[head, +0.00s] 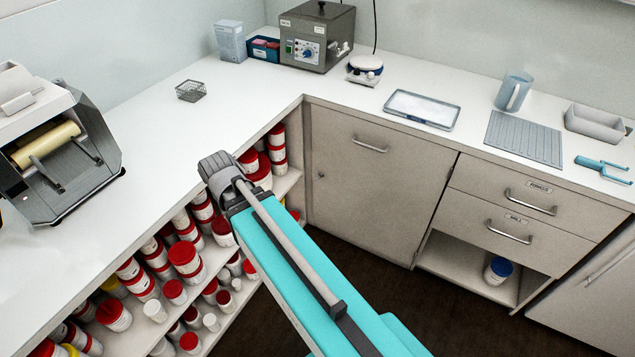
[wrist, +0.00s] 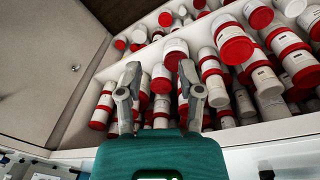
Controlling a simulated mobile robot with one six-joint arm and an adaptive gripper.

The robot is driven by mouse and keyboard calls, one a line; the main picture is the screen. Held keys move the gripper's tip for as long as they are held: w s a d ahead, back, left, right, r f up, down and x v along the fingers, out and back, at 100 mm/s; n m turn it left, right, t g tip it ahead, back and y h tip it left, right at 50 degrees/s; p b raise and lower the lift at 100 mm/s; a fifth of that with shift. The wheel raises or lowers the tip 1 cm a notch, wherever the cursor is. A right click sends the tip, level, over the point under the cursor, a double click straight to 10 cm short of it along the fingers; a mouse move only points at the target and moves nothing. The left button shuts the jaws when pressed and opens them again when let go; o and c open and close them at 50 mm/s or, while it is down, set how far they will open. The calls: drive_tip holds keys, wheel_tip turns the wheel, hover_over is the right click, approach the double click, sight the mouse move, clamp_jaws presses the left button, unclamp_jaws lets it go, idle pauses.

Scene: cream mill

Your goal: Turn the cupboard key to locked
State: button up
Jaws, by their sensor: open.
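The cupboard door (head: 370,180) is a plain beige panel under the corner of the counter, and it looks closed. A small round key or lock (head: 321,175) sits near its left edge, too small to tell which way it is turned. In the wrist view the door (wrist: 40,75) fills the left side, with the small lock spot (wrist: 76,68) on it. My gripper (wrist: 160,68) is open and empty, pointing toward the shelf jars, to the right of the lock and apart from it. In the head view my arm's end hides the fingers.
Open shelves crowded with red-lidded jars (head: 185,258) run left of the door; more jars (wrist: 235,45) lie beyond my fingers. The counter (head: 180,110) overhangs them. The door has a bar handle (head: 370,145). Drawers (head: 520,205) stand to its right. Dark floor lies free before the door.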

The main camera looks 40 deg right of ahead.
drive_tip(key=w+d+f+m+t+h+b, duration=0.1)
drive_tip(key=w+d+f+m+h+b, duration=0.2)
drive_tip(key=w+d+f+b, duration=0.45)
drive_tip(key=w+d+f+m+t+h+b, duration=0.1)
drive_tip(key=w+d+f+m+h+b, duration=0.2)
drive_tip(key=d+f+b, duration=0.7)
drive_tip(key=m+t+h+b, duration=0.2)
drive_tip(key=m+h+b, duration=0.4)
drive_tip(key=b, duration=2)
approach(318, 177)
drive_tip(key=shift+f+v, duration=0.1)
drive_tip(key=shift+v, duration=0.7)
drive_tip(key=shift+f+v, duration=0.15)
drive_tip(key=shift+v, duration=0.7)
drive_tip(key=shift+s, duration=0.1)
drive_tip(key=b+x, duration=0.2)
drive_tip(key=x, duration=0.4)
drive_tip(key=b+x, duration=0.3)
drive_tip(key=x, duration=0.4)
drive_tip(key=shift+w+d+f+b, duration=0.15)
drive_tip(key=shift+w+d+b, duration=0.05)
drive_tip(key=shift+w+b, duration=0.15)
